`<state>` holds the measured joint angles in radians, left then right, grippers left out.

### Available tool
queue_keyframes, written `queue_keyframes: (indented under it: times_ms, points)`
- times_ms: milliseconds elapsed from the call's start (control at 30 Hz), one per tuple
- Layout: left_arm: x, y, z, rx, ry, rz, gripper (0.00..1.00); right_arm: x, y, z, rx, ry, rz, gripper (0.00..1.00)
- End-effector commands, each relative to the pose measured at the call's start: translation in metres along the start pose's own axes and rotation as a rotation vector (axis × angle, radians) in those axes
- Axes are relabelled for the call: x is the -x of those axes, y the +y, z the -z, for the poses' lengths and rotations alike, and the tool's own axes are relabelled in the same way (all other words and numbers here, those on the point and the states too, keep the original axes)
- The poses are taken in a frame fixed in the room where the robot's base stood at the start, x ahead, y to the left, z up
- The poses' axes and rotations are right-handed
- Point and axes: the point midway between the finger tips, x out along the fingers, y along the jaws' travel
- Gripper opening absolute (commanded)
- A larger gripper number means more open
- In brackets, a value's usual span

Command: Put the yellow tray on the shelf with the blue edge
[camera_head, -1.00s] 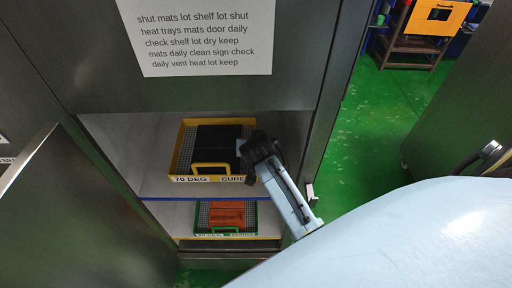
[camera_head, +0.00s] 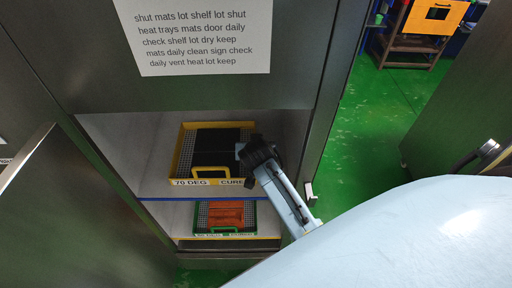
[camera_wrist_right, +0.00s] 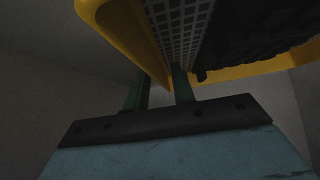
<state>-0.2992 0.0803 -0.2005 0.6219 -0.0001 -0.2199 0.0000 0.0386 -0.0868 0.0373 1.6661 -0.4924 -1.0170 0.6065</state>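The yellow tray (camera_head: 181,150) is inside the open cabinet, over the shelf with the blue edge (camera_head: 190,199). It has a yellow front handle, a "70 DEG CURE" label and black mats on its mesh floor. The head view does not tell whether its underside touches the shelf. My right gripper (camera_head: 252,155) is at the tray's right side. In the right wrist view, its two fingers (camera_wrist_right: 160,88) stand on either side of the tray's yellow wall (camera_wrist_right: 140,40) and appear closed on it. My left gripper is not in view.
A green tray (camera_head: 198,218) with red-brown blocks sits on the lower shelf with a yellow edge (camera_head: 215,243). The open cabinet door (camera_head: 60,215) is on the left, and the cabinet's right side wall stands close to my arm.

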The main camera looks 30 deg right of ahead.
Motion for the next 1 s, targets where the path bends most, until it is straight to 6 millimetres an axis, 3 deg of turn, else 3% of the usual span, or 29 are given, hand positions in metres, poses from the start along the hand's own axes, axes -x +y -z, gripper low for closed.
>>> queue_keyframes:
  times_ms: [167,500,700,1000]
  points:
    - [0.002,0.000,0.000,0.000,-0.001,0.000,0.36,0.015,0.000,0.001,0.000,0.000,0.001,0.25]
    - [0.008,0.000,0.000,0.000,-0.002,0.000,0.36,0.081,-0.001,0.001,-0.002,0.001,0.002,0.25]
    - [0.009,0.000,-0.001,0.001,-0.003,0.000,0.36,0.110,0.000,0.001,-0.001,0.000,0.001,0.25]
    - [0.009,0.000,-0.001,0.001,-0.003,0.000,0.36,0.121,0.000,0.001,0.000,0.000,-0.001,0.25]
